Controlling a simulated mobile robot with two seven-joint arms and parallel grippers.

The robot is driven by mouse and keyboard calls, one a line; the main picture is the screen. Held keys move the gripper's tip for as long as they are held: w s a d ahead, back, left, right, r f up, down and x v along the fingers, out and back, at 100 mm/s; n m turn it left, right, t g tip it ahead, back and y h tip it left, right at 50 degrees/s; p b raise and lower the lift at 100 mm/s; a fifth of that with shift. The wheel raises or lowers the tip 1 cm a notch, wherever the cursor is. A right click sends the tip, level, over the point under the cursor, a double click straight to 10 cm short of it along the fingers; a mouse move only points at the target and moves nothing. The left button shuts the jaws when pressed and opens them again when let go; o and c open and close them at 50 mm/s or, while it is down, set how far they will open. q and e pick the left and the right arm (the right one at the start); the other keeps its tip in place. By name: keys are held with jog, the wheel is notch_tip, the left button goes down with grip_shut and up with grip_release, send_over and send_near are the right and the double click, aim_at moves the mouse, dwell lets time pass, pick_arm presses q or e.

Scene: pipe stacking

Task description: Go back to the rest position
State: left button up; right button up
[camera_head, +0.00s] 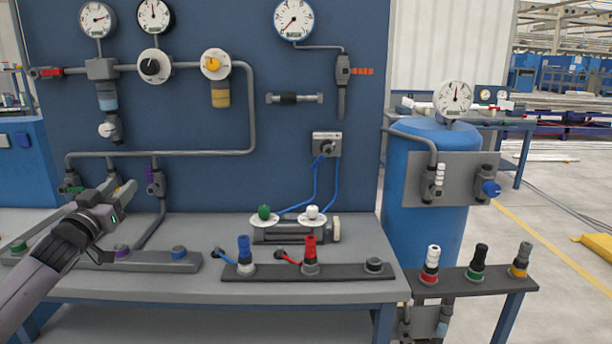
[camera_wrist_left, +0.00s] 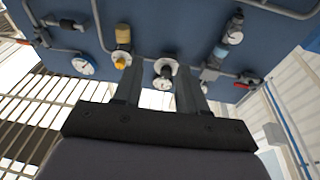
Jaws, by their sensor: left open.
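My left gripper (camera_head: 121,186) is at the left of the head view, above the left part of the grey workbench (camera_head: 300,290). Its two fingers are apart and point up and away toward the blue panel (camera_head: 290,90). In the left wrist view the open fingers of my left gripper (camera_wrist_left: 158,90) have nothing held between them. A gauge and a white-rimmed knob on the panel show behind the gap. My right gripper is in neither view.
A dark rail (camera_head: 340,271) on the bench carries a blue and a red fitting. Another rail (camera_head: 165,264) lies below my left arm. A blue tank (camera_head: 440,225) and a stand with several fittings (camera_head: 470,282) are at the right. The floor at far right is mostly clear.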

pick_arm(q)
jog(key=s+d+f+m+g+h+p, duration=0.1)
jog(key=s+d+f+g, duration=0.1)
jog(key=s+d+f, duration=0.45)
jog(key=s+d+f+g+h+p, duration=0.15)
jog(key=d+f, duration=0.25)
jog(key=f, duration=0.5)
jog(key=s+d+f+m+g, duration=0.1)
jog(key=s+d+f, duration=0.45)
jog(key=f, duration=0.25)
jog(key=s+d+f+g+p, duration=0.1)
jog(key=s+d+f, duration=0.1)
jog(key=s, duration=0.6)
jog(key=s+d+f+g, duration=0.2)
jog(key=s+f, duration=0.3)
jog(key=s, duration=0.4)
jog(key=s+d+f+g+p, duration=0.1)
jog(key=s+d+f+g, duration=0.1)
jog(key=s, duration=0.6)
jog(key=shift+s+d+f+y+p, duration=0.35)
jog(key=shift+d+f, duration=0.4)
jog(key=shift+d, duration=0.45)
